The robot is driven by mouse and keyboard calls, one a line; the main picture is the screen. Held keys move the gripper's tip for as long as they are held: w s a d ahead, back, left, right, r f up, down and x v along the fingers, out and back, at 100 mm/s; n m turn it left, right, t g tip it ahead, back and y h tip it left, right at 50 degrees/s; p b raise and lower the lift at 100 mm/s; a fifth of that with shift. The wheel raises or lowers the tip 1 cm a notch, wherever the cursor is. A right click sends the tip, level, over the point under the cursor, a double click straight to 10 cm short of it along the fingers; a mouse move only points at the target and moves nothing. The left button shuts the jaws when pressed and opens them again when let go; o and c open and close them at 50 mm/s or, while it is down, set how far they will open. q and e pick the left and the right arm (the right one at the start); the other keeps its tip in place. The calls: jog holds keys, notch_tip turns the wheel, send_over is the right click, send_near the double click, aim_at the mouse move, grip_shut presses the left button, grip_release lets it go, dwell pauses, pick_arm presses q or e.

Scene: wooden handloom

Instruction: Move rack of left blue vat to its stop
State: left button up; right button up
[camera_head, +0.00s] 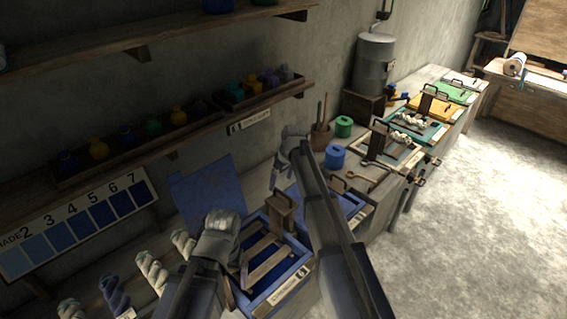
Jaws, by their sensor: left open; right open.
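The left blue vat (307,261) is set in the bench at the lower middle, with a blue frame, dark blue inside and a white label at its front. Its wooden rack (266,266) lies across the opening, with a wooden upright (283,212) near the back right corner. My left gripper (240,272) is open at the vat's left side, close to the rack's left end; whether it touches the rack I cannot tell. My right gripper (277,172) is open and empty, further back above the bench near the wall. My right arm hides part of the vat's right side.
A second blue vat (352,205) stands just right of my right arm. A blue panel (208,190) leans at the wall. Twisted yarn skeins (152,270) lie at left. A shelf (120,150) with small jars hangs above. Green and yellow vats (437,107) continue along the bench.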

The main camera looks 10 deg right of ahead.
aim_at(282, 192)
jog(key=shift+w+d+r, duration=0.2)
jog(key=shift+w+d, duration=0.1)
jog(key=shift+w, duration=0.3)
jog(key=shift+s, duration=0.1)
notch_tip(282, 192, down, 9)
jog(key=b, duration=0.9)
grip_shut()
dwell(0.4)
jog(key=shift+f, duration=0.1)
